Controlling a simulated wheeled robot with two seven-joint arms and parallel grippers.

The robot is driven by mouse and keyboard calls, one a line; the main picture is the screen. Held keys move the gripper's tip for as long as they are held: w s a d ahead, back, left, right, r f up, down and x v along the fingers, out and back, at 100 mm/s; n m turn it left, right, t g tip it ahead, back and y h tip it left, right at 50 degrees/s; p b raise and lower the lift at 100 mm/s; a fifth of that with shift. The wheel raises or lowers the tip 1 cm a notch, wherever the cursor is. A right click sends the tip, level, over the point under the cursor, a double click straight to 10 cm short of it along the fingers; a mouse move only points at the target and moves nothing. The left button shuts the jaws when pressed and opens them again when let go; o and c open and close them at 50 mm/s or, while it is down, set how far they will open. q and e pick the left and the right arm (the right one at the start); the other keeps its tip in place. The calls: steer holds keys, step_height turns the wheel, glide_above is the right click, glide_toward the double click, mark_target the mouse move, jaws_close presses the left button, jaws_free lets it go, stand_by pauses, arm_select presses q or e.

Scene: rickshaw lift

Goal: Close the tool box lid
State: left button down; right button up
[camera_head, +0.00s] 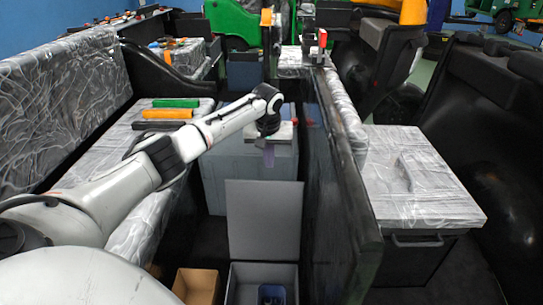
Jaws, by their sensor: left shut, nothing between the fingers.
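The grey tool box (234,287) is on the floor at the bottom centre, partly cut off by the frame edge. Its flat grey lid (264,215) stands open, about upright, at the box's far side. A dark blue item (272,293) lies inside the box. My left arm reaches in from the left, and my left gripper (269,160) points down above and beyond the lid's top edge, in front of a large grey box. It is shut and empty and appears apart from the lid. My right gripper is not in view.
A brown open carton (197,286) stands left of the tool box. A dark upright panel (340,190) rises on its right. The large grey box (225,172) stands behind the lid. A plastic-wrapped bench (125,135) with green and orange tools is on the left.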

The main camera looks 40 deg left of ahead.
arm_select(q)
steer(key=shift+s+d+f, duration=0.25)
steer(key=shift+s+f, duration=0.05)
steer(key=shift+f, duration=0.55)
steer(key=shift+s+d+f, duration=0.3)
steer(key=shift+s+f, duration=0.05)
steer(key=shift+f, duration=0.45)
steer(key=shift+s+d+f, duration=0.25)
steer(key=shift+s+f, duration=0.05)
steer(key=shift+f, duration=0.55)
